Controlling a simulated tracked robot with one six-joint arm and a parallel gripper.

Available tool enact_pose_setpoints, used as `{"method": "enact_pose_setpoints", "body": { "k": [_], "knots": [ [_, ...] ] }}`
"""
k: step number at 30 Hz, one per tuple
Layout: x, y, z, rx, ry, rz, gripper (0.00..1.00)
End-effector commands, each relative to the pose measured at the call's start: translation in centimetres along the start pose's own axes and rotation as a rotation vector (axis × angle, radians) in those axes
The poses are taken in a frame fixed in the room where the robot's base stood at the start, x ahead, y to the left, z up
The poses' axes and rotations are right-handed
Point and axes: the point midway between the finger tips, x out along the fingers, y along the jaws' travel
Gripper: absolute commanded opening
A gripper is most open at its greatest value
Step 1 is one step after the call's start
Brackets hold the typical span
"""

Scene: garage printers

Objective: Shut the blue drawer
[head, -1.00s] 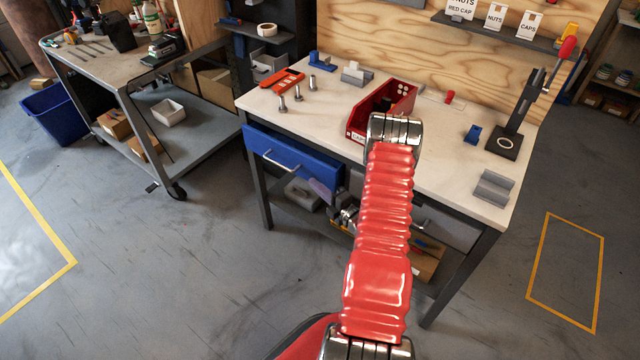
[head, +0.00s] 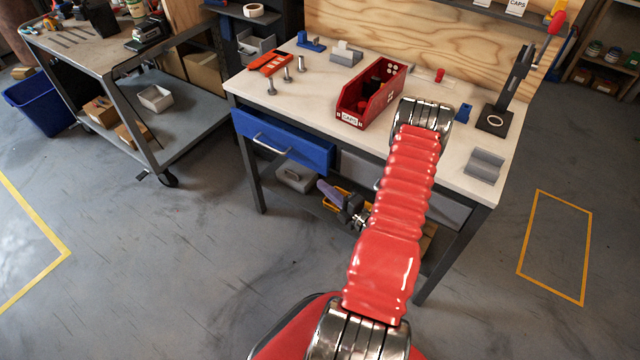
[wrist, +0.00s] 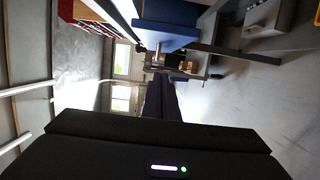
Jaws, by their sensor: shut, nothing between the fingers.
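The blue drawer (head: 300,149) is at the left of the workbench front, with a silver bar handle (head: 272,145). Its front appears to stand out a little from the bench frame; the exact gap is hard to judge. In the wrist view, blue drawer panels (wrist: 166,33) show at the top, turned sideways. My gripper (head: 325,187) is shut and empty, its purple fingers just below the drawer's right end, apparently apart from it. In the wrist view, my fingers (wrist: 162,95) point away together toward the area beside the drawer.
A red bin (head: 349,118) and bolts stand on the white workbench top (head: 322,108). A grey drawer (head: 358,171) is right of the blue one. The lower shelf holds a grey box (head: 294,178) and a yellow bin. A cart (head: 130,72) stands left. Floor before the bench is clear.

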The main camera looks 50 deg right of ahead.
Motion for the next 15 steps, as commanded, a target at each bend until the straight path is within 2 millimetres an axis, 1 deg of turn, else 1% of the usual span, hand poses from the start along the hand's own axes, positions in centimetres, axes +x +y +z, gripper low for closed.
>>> {"method": "enact_pose_setpoints", "body": {
  "k": [11,15],
  "knots": [
    [-0.1,0.1,-0.1,-0.002,0.003,0.001,0.0],
    [0.7,1.1,-0.8,-0.035,0.042,0.005,0.0]
  ]
}}
